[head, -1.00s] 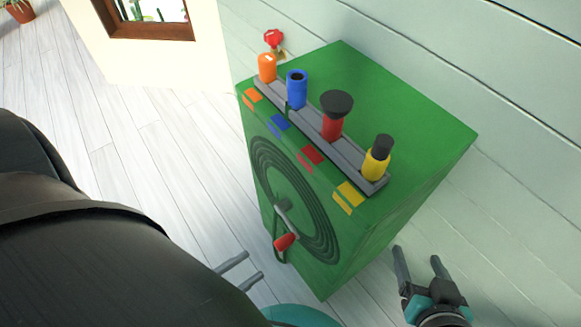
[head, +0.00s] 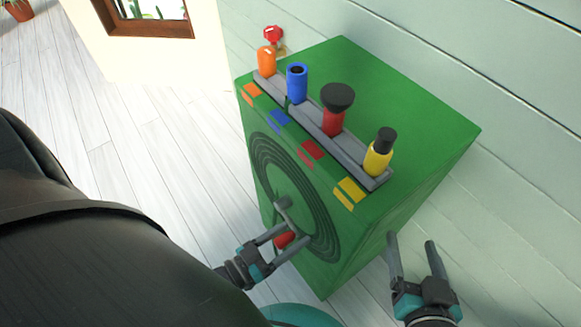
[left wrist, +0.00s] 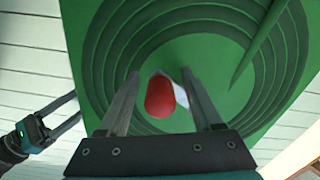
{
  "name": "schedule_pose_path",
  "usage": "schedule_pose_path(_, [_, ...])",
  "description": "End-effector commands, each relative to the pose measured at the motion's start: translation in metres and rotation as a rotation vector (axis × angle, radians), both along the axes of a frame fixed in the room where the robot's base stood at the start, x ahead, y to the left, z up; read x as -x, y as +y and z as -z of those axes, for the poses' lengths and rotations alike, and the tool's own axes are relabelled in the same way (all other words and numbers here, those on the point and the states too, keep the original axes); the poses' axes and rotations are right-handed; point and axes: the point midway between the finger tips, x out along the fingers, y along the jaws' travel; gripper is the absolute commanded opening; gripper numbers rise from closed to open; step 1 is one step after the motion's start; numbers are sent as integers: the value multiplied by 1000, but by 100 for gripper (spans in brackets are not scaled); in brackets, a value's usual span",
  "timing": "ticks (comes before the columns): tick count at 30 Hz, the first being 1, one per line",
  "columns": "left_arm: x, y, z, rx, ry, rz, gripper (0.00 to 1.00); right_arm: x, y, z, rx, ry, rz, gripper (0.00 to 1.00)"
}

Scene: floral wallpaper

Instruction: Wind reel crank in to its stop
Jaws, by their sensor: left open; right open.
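The reel crank is on the front face of the green box, with a grey arm (head: 284,203) and a red knob (head: 284,239). The knob sits at the lower part of the coiled dark hose reel (head: 268,160). My left gripper (head: 289,236) is open, its two fingers on either side of the red knob. In the left wrist view the red knob (left wrist: 160,97) shows between the open fingers, with a gap on each side. My right gripper (head: 411,240) is open and empty, to the right of the box.
On the green box (head: 390,90), a grey rack holds orange (head: 266,62), blue (head: 297,84), red (head: 333,119) and yellow (head: 377,158) nozzles. A red tap (head: 273,35) is on the wall behind. The pale wood floor (head: 170,150) left of the box is clear.

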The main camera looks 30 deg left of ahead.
Motion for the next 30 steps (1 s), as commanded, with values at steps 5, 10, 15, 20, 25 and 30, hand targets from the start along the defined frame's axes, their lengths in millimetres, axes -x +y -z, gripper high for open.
schedule_pose_path(5, [0,0,0,0,0,0,54,0,0,0,0,1,0,74])
schedule_pose_path(10, [0,0,0,0,-1,1,35,0,0,0,1,2,-1,74])
schedule_pose_path(15, [1,-1,0,1,-2,2,16,0,0,0,1,2,-1,74])
schedule_pose_path(20, [1,-2,-1,0,-3,4,0,0,0,0,1,2,-1,74])
schedule_pose_path(25, [1,-2,-1,1,-4,5,0,0,0,0,1,2,-1,74])
schedule_pose_path(30, [1,-3,-1,0,-5,7,0,0,0,0,1,2,-1,74])
